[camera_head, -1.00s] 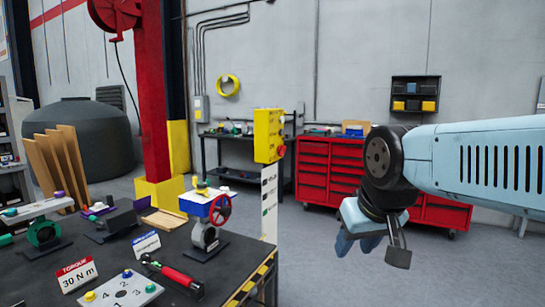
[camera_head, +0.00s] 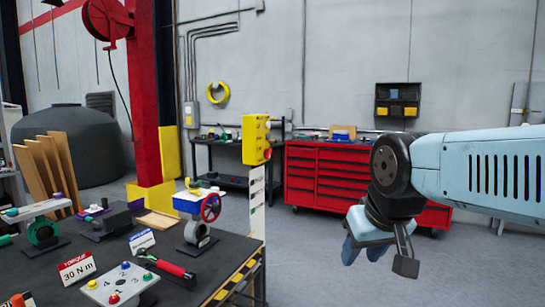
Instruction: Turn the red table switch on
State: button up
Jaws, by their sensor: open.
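A grey plate (camera_head: 128,281) with small coloured knobs and printed numbers sits at the table's front. Its red knob (camera_head: 114,299) is beside the number 1, low in the picture. I cannot tell which of these is the red table switch, or a switch's position. My gripper (camera_head: 379,258) hangs in the air right of the table, over open floor. It is open, empty and well apart from the plate.
The dark workbench (camera_head: 225,262) bears a valve with a red handwheel (camera_head: 210,207), a red-handled tool (camera_head: 172,269) and a torque sign (camera_head: 77,269). A yellow box (camera_head: 256,139) stands on a post behind it. A red tool cabinet (camera_head: 345,180) is beyond; floor between is clear.

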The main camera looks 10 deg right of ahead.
aim_at(267, 152)
jog(key=z, duration=0.05)
jog(key=i, duration=0.9)
jog(key=u, duration=0.1)
